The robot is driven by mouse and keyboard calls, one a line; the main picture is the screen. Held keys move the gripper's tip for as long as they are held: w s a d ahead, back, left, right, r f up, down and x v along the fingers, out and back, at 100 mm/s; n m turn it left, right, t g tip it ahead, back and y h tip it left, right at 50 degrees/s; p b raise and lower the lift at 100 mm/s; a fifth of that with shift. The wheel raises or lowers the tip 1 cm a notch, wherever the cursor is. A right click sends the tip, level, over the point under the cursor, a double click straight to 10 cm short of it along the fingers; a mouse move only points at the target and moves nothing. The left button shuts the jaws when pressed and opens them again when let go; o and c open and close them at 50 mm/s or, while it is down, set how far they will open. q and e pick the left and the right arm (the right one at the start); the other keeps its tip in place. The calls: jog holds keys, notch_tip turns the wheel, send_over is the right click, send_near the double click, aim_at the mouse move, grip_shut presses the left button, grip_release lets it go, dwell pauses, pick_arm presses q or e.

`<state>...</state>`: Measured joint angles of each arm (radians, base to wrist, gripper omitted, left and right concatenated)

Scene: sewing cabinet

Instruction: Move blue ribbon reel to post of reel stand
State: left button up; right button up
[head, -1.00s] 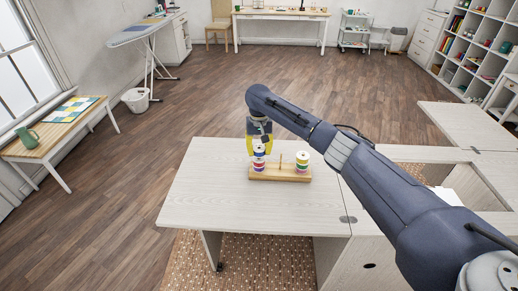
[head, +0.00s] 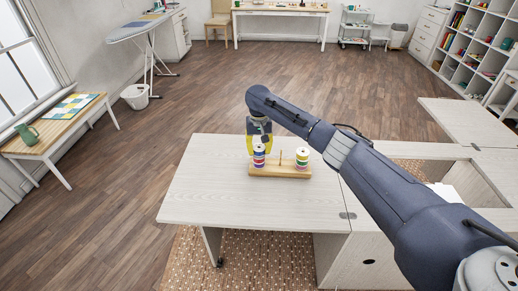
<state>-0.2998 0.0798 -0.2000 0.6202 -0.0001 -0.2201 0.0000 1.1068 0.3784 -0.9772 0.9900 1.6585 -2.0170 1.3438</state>
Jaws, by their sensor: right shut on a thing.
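The wooden reel stand (head: 282,171) rests on the pale cabinet top. Its left post carries stacked ribbon reels with white rims; a blue reel (head: 259,150) is at the top, with red below it. The bare middle post (head: 281,158) shows between the stacks. My right gripper (head: 259,147), with yellow fingers, points down over the left post and is shut on the blue reel. The fingers partly hide it, and whether it touches the reel below is unclear. My left gripper is not in view.
The pale cabinet top (head: 225,190) is clear left of and in front of the stand. An open well lies at the right, behind my right arm.

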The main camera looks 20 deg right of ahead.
jog(key=o, duration=1.1)
jog(key=shift+c, duration=0.2)
notch_tip(320, 180, up, 12)
